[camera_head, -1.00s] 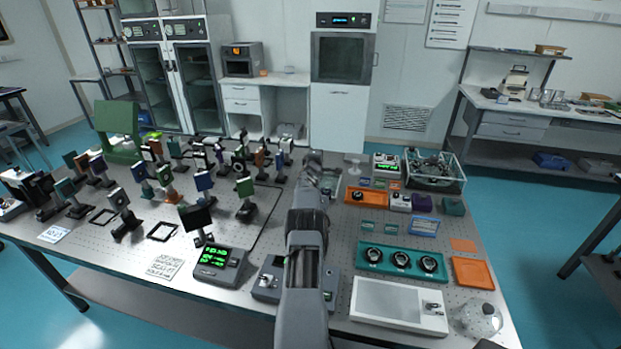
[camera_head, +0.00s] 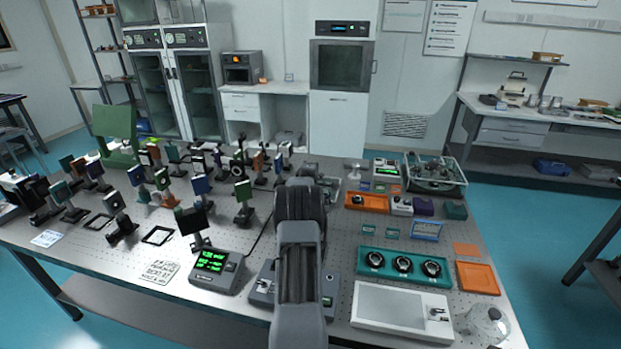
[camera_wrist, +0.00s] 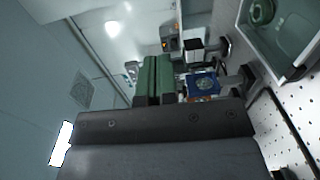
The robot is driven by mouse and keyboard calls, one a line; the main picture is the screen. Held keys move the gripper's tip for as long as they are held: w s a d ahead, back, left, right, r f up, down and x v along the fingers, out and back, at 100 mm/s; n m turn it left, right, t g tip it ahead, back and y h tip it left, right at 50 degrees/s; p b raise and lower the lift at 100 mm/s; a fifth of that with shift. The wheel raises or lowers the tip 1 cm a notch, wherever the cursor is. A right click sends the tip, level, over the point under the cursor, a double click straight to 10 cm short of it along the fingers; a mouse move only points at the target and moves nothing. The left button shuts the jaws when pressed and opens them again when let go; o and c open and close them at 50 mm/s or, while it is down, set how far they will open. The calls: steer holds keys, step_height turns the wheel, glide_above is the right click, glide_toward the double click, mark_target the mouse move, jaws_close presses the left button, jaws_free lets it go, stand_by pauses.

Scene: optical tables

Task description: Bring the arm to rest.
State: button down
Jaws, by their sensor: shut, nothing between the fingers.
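My arm (camera_head: 298,255) rises over the front middle of the optical table (camera_head: 345,240) in the head view. Its far end and my gripper are hidden behind its thick dark joint there. In the wrist view the dark grey body of my gripper (camera_wrist: 165,122) fills the lower part, seen very close. It is shut and nothing shows held in it. The wrist camera looks roughly level along the table, with the picture turned on its side.
Mounted optics (camera_head: 202,186) crowd the table's left half. A green display unit (camera_head: 213,266) and grey controller stand beside my arm. On the right are a teal tray (camera_head: 375,272), a white panel (camera_head: 390,310), an orange tray (camera_head: 478,278) and a clear-walled box (camera_head: 435,185).

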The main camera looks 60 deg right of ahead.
steer(key=shift+b+v, duration=0.5)
steer(key=shift+v, duration=2.05)
steer(key=shift+f, duration=0.1)
